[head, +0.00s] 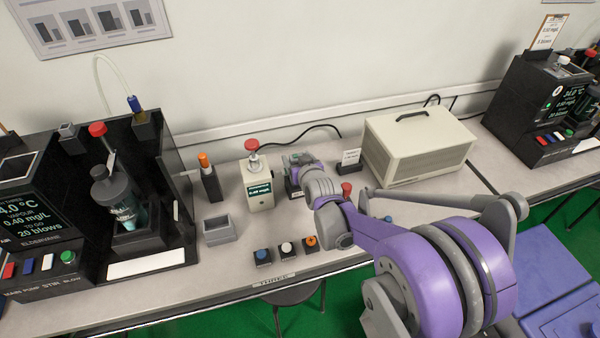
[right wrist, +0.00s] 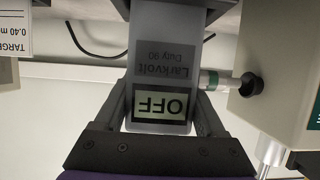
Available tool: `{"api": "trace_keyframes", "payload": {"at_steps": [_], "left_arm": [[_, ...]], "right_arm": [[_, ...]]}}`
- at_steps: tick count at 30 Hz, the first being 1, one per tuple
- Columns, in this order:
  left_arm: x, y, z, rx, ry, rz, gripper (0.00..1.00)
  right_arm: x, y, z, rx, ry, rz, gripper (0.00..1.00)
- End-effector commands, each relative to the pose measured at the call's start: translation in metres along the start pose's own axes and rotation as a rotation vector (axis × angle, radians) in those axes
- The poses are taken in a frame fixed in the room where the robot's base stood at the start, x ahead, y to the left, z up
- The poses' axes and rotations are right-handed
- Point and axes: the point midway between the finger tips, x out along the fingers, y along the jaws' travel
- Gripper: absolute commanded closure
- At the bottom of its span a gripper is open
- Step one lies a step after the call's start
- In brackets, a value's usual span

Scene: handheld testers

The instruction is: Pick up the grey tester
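The grey tester (right wrist: 168,55) is in the right wrist view. It appears upside down there, with the label "Larkvolt Duty 90" and a small screen reading OFF. My right gripper (right wrist: 160,110) has one finger on each side of the tester, close to its edges. I cannot tell whether the fingers press on it. In the head view my right gripper (head: 301,163) is low over the bench, beside the cream meter, and mostly hides the tester. My left gripper is not in view.
The cream meter (head: 259,194) with a red knob stands just left of my right gripper. A small card (head: 349,158) and a beige box (head: 420,145) stand to the right. Three small buttons (head: 286,250) lie in front. A grey open holder (head: 219,229) is further left.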

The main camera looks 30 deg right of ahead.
Motion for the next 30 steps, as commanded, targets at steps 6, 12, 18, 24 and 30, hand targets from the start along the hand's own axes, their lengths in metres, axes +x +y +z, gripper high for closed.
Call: {"api": "trace_keyframes", "payload": {"at_steps": [6, 12, 18, 24, 30], "left_arm": [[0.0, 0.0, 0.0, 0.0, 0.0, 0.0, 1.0], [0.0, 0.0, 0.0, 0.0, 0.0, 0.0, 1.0], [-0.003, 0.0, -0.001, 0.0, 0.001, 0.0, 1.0], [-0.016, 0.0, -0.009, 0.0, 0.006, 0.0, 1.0], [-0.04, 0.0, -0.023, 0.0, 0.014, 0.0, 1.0]], "right_arm": [[0.0, 0.0, 0.0, 0.0, 0.0, 0.0, 0.83], [0.0, 0.0, 0.0, 0.0, 0.001, 0.0, 1.0], [-0.002, 0.0, -0.003, 0.0, 0.001, 0.0, 1.0], [-0.009, 0.0, -0.021, 0.0, 0.002, 0.0, 1.0], [-0.021, 0.0, -0.052, 0.0, 0.003, 0.0, 1.0]]}}
